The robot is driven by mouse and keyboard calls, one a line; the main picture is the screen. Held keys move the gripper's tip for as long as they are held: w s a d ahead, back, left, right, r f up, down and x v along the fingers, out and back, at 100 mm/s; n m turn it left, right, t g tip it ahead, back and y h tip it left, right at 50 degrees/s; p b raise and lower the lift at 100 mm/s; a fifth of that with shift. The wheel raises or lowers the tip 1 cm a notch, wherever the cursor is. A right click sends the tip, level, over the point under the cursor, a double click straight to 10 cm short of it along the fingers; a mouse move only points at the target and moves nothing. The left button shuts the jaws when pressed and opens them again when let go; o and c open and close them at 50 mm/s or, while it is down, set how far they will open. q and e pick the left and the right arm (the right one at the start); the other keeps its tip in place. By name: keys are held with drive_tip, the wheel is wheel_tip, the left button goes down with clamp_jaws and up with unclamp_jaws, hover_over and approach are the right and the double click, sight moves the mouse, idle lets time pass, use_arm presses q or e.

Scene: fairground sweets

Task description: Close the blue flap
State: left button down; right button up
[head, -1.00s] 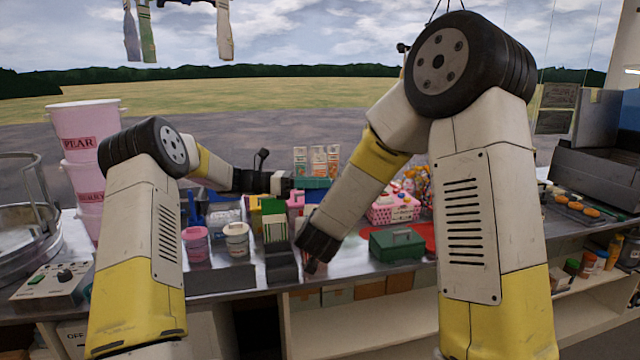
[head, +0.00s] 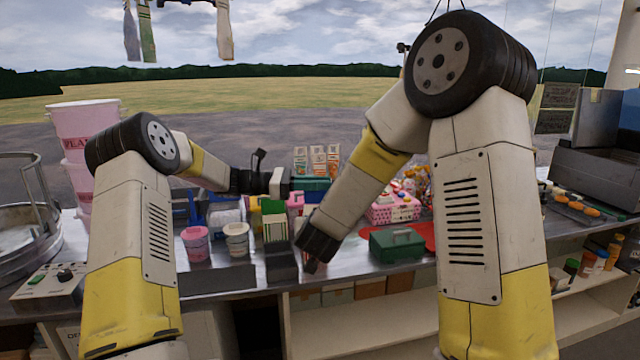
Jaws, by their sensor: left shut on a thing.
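My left gripper (head: 281,182) is at the far side of the counter, beside a teal-green box (head: 311,184). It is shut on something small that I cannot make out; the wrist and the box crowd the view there. A blue frame-like thing (head: 187,207) stands behind my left forearm, partly hidden. I cannot tell whether it carries the blue flap, and no flap shows clearly elsewhere. My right gripper (head: 311,267) points down at the counter's front edge, left of a green cash box (head: 396,244). Its fingers are too small and dark to read.
A pink spotted basket (head: 393,214) is right of my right forearm. Tall cartons stand behind the teal-green box. A control box (head: 48,283) is at left.

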use_arm(q)
drive_tip(key=s+f+m, duration=0.2)
drive_tip(key=s+m, duration=0.3)
drive_tip(key=m, duration=0.7)
drive_tip(key=shift+s+f, duration=0.25)
drive_tip(key=shift+m, duration=0.4)
drive_tip(key=c, duration=1.4)
unclamp_jaws()
drive_tip(key=shift+c, duration=0.2)
